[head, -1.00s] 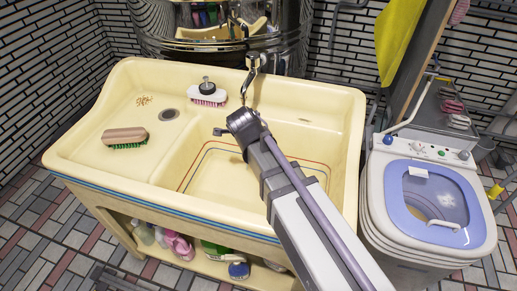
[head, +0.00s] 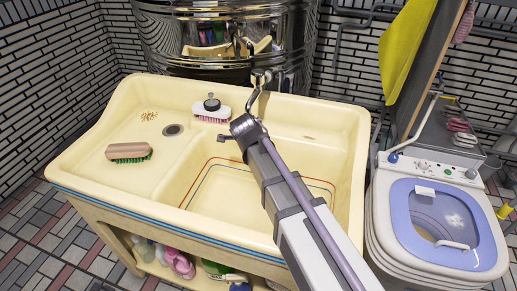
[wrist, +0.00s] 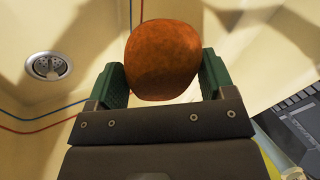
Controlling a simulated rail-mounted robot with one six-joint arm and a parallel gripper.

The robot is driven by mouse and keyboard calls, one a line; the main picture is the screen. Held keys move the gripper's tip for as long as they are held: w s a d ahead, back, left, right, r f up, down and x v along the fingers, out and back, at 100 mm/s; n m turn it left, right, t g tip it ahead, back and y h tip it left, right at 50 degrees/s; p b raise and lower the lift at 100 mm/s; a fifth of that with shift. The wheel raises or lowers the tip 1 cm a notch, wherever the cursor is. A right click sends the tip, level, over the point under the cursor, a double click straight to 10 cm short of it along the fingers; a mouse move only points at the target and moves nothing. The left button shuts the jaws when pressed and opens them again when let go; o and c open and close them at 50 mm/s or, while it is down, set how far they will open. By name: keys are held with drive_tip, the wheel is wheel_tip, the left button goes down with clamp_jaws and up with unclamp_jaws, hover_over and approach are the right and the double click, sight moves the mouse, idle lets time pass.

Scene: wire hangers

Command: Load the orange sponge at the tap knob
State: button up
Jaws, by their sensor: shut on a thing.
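The orange sponge (wrist: 163,58), a rounded orange-brown piece, sits between the two green fingers of my gripper (wrist: 163,77) in the wrist view. The fingers press on its left and right sides, so my gripper is shut on it. In the head view the end of my arm is over the cream sink's right basin, just in front of the metal tap (head: 259,84) at the back rim. The sponge and fingers cannot be made out there. The tap's knob is too small to tell apart clearly, and the lower tap is partly behind my arm.
A wooden brush with green bristles (head: 129,152) and a white brush with pink bristles (head: 211,110) lie on the sink (head: 90,165). A drain (wrist: 47,66) shows in the wrist view. A washing machine (head: 437,222) stands right; a metal tank (head: 225,50) stands behind.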

drive_tip(key=s, duration=0.8)
drive_tip(key=shift+d, duration=0.4)
idle(1.0)
drive_tip(key=s+r+p, duration=0.2)
drive_tip(key=s, duration=0.1)
drive_tip(key=s+r+p, duration=0.2)
drive_tip(key=shift+d, duration=0.25)
